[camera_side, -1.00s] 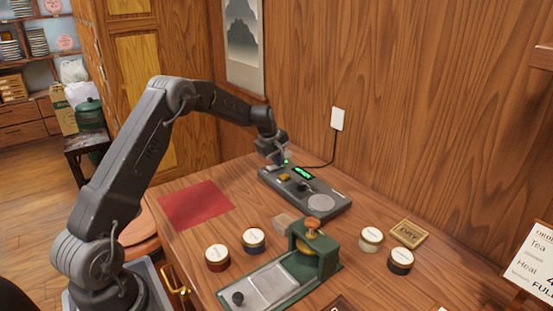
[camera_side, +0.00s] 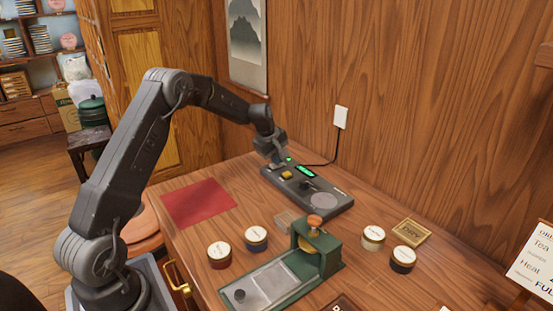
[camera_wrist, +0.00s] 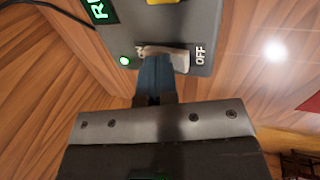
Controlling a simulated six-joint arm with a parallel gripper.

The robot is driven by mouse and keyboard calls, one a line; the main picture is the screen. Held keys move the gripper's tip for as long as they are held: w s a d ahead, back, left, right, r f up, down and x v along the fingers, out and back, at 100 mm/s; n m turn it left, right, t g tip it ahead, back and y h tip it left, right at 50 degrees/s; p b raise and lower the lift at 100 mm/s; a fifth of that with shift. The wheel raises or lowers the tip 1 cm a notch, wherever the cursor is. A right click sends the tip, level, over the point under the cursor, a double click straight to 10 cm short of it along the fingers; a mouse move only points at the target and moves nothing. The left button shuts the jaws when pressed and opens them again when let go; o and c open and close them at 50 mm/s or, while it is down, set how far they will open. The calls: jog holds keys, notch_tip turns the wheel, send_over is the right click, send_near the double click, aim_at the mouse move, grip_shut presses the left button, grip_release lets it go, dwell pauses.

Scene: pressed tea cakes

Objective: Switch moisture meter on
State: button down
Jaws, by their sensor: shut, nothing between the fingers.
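The moisture meter (camera_side: 318,196) is a dark grey box on the table near the wall. Its display (camera_side: 305,171) glows green, and part of its lettering shows in the wrist view (camera_wrist: 100,9). A green lamp (camera_wrist: 124,61) is lit beside the ON mark. The switch (camera_wrist: 178,58) lies between the ON and OFF marks, with the ON mark partly covered. My gripper (camera_wrist: 155,60) is shut and empty, its fingertips at the ON side of the switch. I cannot tell whether they touch it. In the side view my gripper (camera_side: 278,163) is over the meter's far left end.
A green press (camera_side: 315,250) with an orange knob stands in front of the meter. Several round tins, one of them here (camera_side: 219,254), sit around it. A red cloth (camera_side: 198,203) lies at left. A cable runs to the wall outlet (camera_side: 341,117).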

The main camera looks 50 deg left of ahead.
aim_at(274, 165)
notch_tip(274, 165, up, 14)
jog(key=shift+s, duration=0.4)
jog(key=shift+f, duration=0.1)
jog(key=s+d+r+m, duration=0.4)
jog(key=s+d, duration=0.2)
jog(key=d, duration=0.2)
jog(key=s+d+r+m, duration=0.45)
jog(key=s+d, duration=0.25)
jog(key=d, duration=0.2)
jog(key=s+d+f+m, duration=0.1)
jog(key=s+d+m, duration=0.2)
jog(key=s, duration=0.3)
jog(key=s+d+f+m+t, duration=0.1)
jog(key=s+d+f+m, duration=0.1)
jog(key=s, duration=0.5)
jog(key=s+d+f+m+t, duration=0.1)
jog(key=s+d+f+m, duration=0.1)
jog(key=s+d+m, duration=0.2)
jog(key=s, duration=0.2)
jog(key=shift+s+d, duration=0.2)
jog(key=shift+s, duration=0.2)
